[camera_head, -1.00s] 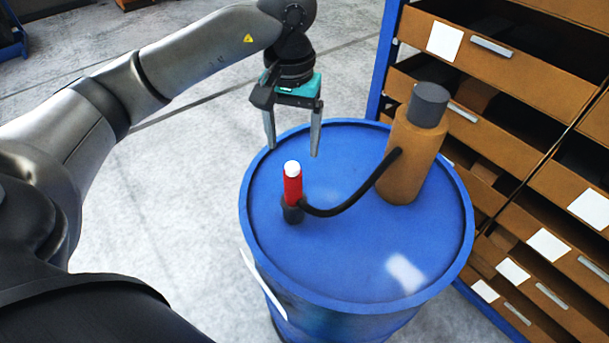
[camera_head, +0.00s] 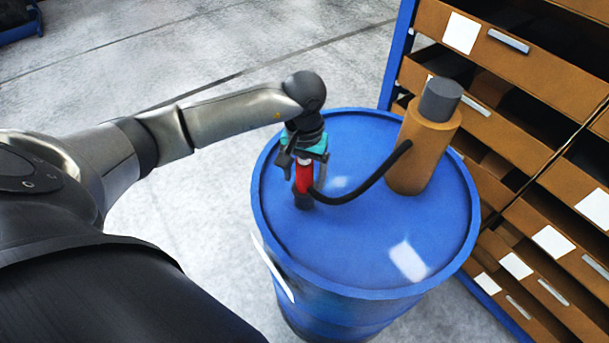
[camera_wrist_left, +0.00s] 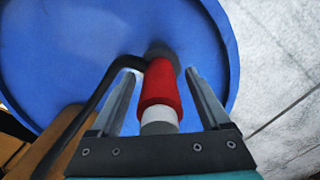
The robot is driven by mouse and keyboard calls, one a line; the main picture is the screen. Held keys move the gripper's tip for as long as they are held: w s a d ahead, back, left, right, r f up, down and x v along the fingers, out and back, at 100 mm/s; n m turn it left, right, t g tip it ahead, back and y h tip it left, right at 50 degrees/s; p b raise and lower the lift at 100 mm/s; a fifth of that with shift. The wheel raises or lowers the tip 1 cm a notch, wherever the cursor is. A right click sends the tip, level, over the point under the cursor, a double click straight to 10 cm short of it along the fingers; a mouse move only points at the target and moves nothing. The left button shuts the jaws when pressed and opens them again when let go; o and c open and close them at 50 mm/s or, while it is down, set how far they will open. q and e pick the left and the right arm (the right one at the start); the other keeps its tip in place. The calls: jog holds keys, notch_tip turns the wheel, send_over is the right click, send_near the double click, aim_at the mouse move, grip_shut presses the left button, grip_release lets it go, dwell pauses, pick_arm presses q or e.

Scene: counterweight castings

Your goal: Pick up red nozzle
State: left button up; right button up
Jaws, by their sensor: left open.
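The red nozzle (camera_head: 304,177) stands upright in a dark holder (camera_head: 303,202) on the blue drum's lid. Its white tip is mostly hidden under my gripper in the head view. My left gripper (camera_head: 305,181) is open and lowered over the nozzle, with a finger on either side. In the left wrist view the red nozzle (camera_wrist_left: 160,85) lies between the two fingers (camera_wrist_left: 160,88), with gaps on both sides. A black hose (camera_head: 375,181) runs from the nozzle's base to a brown canister (camera_head: 423,150) with a grey cap. My right gripper is not in view.
The blue drum (camera_head: 375,290) carries the nozzle and canister. A shelf with brown drawers (camera_head: 555,245) and a blue frame stands close at the right. Open concrete floor (camera_head: 190,60) lies behind and to the left.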

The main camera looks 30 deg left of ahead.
pick_arm(q)
jog(key=shift+f, duration=0.5)
jog(key=shift+w+r, duration=0.1)
jog(key=c, duration=1.2)
